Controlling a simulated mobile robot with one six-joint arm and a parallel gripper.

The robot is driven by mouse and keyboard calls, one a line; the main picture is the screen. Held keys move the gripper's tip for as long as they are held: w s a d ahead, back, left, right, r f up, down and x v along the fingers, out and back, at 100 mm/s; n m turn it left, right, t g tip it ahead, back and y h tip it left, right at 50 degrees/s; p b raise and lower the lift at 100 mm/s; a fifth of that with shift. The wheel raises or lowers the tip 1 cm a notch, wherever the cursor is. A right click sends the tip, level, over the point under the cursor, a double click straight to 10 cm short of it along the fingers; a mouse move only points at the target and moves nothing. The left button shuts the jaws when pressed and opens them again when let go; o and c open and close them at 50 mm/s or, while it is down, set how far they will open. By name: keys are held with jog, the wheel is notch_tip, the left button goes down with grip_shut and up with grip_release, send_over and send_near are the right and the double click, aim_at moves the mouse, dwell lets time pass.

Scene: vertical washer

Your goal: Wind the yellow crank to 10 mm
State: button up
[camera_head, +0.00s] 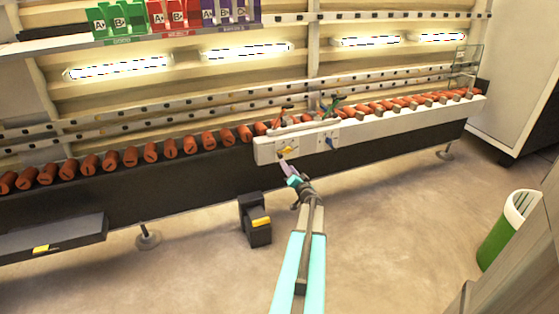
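The yellow crank (289,149) sits on the front face of a white panel (262,150) along the conveyor, near the middle of the view. It is small here, and I cannot read any scale or value beside it. My gripper (281,161) is just below and slightly left of the yellow crank, pointing up toward the panel. I cannot tell whether it touches the crank, or whether its fingers are open or shut.
A blue crank (329,142) is on the same panel to the right. Several orange-brown cylinders (130,156) line the conveyor. A black box with a yellow part (255,232) stands on the floor below. A green bin (497,243) is at right. The floor between is clear.

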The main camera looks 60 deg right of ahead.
aim_at(281, 157)
jog(key=shift+b+x, duration=0.55)
jog(key=shift+x, duration=4)
